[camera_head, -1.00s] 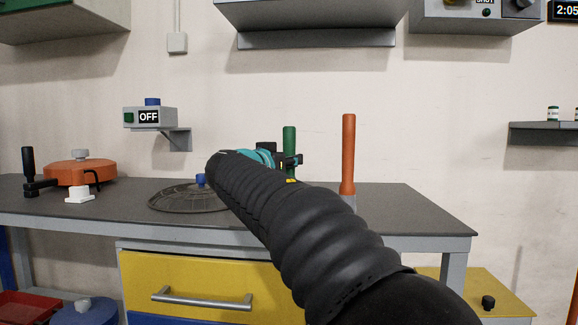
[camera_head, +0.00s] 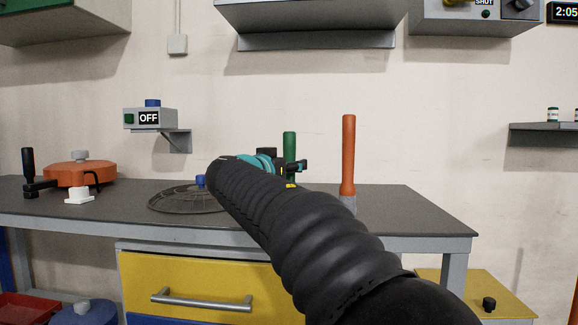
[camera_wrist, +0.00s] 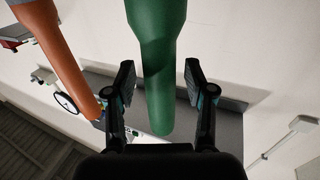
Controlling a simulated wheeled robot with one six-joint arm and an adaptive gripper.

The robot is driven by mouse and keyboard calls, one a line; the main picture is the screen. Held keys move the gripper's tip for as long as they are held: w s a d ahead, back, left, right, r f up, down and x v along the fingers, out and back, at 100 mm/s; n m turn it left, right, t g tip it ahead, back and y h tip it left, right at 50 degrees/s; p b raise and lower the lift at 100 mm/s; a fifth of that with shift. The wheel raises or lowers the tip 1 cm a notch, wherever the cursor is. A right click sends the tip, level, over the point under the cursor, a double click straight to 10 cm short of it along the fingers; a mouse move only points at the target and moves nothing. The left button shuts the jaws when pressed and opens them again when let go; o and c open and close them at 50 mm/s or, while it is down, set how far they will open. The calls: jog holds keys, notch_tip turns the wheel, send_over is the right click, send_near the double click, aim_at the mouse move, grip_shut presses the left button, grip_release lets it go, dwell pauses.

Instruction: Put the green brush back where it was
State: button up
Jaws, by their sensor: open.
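The green brush (camera_head: 289,146) stands upright on the grey worktop side, behind my arm; only its upper handle shows in the head view and its foot is hidden. In the wrist view its green handle (camera_wrist: 158,60) runs between my two fingers. My gripper (camera_wrist: 160,82) is open, with a finger on each side of the handle and a visible gap on both sides. In the head view my gripper (camera_head: 286,165) is at the handle's height, partly hidden by my arm.
An orange-handled tool (camera_head: 348,155) stands upright just right of the green brush, close to my gripper. An orange round device (camera_head: 80,174) is farther left. The worktop's right end is clear.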

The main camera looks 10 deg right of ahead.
jog(key=shift+r, duration=0.25)
jog(key=b+v, duration=0.1)
jog(key=v, duration=1.1)
jog(key=shift+f, duration=0.1)
dwell(0.8)
